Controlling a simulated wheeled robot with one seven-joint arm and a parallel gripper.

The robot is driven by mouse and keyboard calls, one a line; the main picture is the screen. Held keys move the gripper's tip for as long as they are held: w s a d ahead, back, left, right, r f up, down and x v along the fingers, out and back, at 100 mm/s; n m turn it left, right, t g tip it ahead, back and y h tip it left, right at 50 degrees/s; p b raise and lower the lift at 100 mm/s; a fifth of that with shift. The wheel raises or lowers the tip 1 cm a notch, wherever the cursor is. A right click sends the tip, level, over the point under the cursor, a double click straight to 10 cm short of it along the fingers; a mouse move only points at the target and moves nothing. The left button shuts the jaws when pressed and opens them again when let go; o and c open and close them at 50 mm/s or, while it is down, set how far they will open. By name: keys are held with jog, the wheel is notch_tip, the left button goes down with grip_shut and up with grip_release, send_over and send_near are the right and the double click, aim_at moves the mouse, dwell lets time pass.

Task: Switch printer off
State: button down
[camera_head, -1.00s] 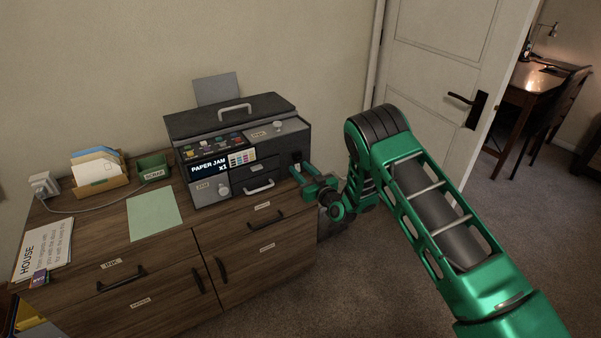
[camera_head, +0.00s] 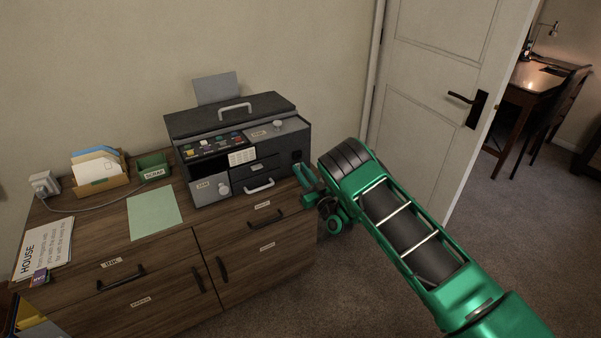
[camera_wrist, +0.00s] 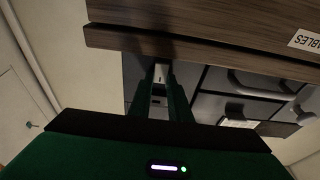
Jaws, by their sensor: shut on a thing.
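The dark grey printer (camera_head: 290,131) stands on the wooden cabinet, its front display (camera_head: 208,163) dark. A black square panel (camera_head: 296,156) is at the right end of its front. My gripper (camera_head: 303,175) is low at the printer's right front corner, near that panel. In the wrist view the printer's front (camera_wrist: 213,82) shows turned over, and my gripper (camera_wrist: 162,82) reaches it. Its fingers are shut on a small pale piece (camera_wrist: 161,72) at the printer. I cannot tell from its shape whether this piece is the switch.
The cabinet top (camera_head: 108,228) holds a green sheet (camera_head: 154,211), a letter holder (camera_head: 100,175), a green scrap tray (camera_head: 153,165) and a cable from a white plug (camera_head: 44,184). A drawer handle (camera_head: 265,220) juts out below the printer. Floor is clear right of the cabinet.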

jog(key=shift+f+t+y, duration=0.3)
jog(key=shift+t+y, duration=0.2)
jog(key=shift+t, duration=0.4)
jog(key=c, duration=1.6)
grip_release()
jog(key=shift+c, duration=0.2)
jog(key=shift+s, duration=0.1)
jog(key=v, duration=1)
jog(key=shift+s+d+f, duration=0.2)
jog(key=shift+s+d, duration=0.05)
jog(key=shift+d, duration=0.05)
